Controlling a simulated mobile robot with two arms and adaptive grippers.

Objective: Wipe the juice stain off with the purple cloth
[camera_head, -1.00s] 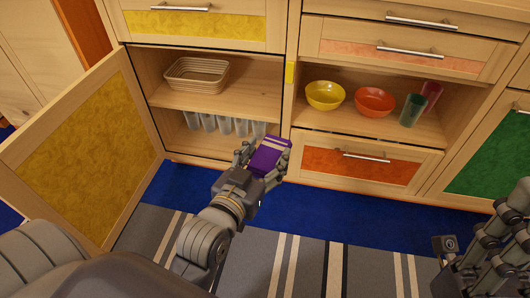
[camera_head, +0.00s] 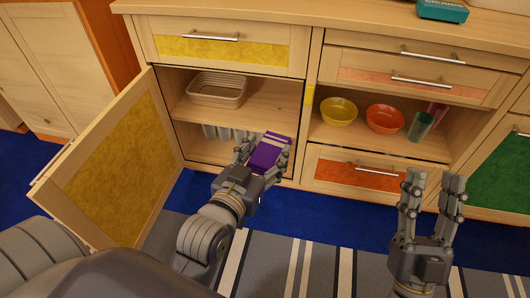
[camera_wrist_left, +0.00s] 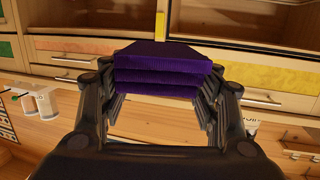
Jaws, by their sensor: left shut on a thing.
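My left gripper (camera_head: 259,162) is shut on the folded purple cloth (camera_head: 269,153). It holds the cloth in the air in front of the open cabinet. In the left wrist view the cloth (camera_wrist_left: 162,70) shows as a thick stack of layers between the fingers of my left gripper (camera_wrist_left: 160,85). My right gripper (camera_head: 431,190) is open and empty, with its fingers pointing up, at the right in front of the drawers. No juice stain can be made out in these frames.
The yellow cabinet door (camera_head: 118,165) stands open at the left. A basket (camera_head: 217,90) sits on the upper shelf, with glasses below. A yellow bowl (camera_head: 339,112), a red bowl (camera_head: 384,119) and a green cup (camera_head: 420,127) stand in the right compartment. A teal box (camera_head: 443,10) lies on the counter.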

